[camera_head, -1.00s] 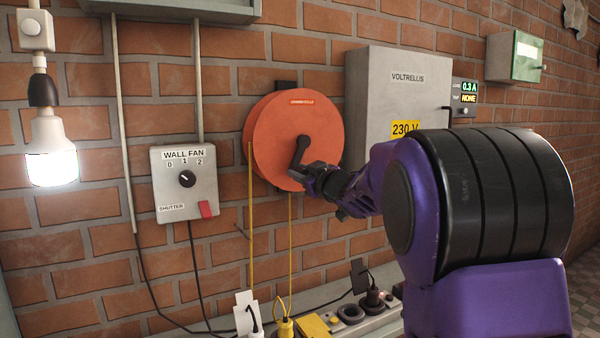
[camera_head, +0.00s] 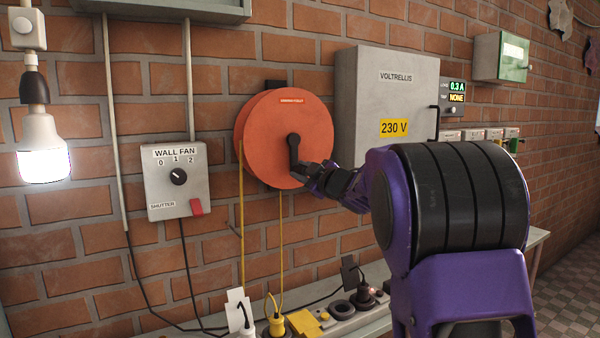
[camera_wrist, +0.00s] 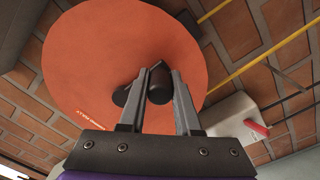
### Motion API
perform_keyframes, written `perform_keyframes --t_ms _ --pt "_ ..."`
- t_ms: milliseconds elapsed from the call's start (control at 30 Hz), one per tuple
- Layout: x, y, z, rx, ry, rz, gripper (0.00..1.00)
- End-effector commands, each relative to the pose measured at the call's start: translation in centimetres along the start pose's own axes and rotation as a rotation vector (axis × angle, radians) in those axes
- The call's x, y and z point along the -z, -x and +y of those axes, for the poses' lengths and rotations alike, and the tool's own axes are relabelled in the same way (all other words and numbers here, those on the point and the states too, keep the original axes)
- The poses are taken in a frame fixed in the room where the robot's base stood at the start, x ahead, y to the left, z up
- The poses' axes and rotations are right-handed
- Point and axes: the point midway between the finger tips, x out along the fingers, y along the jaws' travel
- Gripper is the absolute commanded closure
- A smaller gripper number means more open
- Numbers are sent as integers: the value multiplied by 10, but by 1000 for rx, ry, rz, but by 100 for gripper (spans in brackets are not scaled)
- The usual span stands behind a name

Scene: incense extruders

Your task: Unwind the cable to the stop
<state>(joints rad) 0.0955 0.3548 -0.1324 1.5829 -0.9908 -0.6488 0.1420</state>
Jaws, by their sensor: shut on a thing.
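The orange cable reel (camera_head: 262,135) is fixed to the brick wall. Its black crank (camera_head: 293,150) points about straight down from the hub. My gripper (camera_head: 310,176) is at the crank's lower end. In the wrist view its fingers (camera_wrist: 158,92) are shut on the dark crank knob (camera_wrist: 160,84), in front of the orange disc (camera_wrist: 85,60). No stop can be made out.
A wall fan switch box (camera_head: 180,190) is left of the reel, and a grey 230 V cabinet (camera_head: 378,100) is right of it. A lit bulb (camera_head: 42,150) hangs far left. A power strip (camera_head: 345,322) with plugs lies on the bench below.

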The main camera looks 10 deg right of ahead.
Motion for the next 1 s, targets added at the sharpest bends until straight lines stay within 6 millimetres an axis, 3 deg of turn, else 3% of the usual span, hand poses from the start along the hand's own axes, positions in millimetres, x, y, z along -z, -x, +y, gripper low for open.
perform_keyframes --t_ms 367,400,567,1000 --pt "1 0 4 -5 7 2 100" --pt "1 0 4 -5 7 2 65" --pt "1 0 3 -4 6 1 38" --pt "1 0 0 -1 5 0 38"
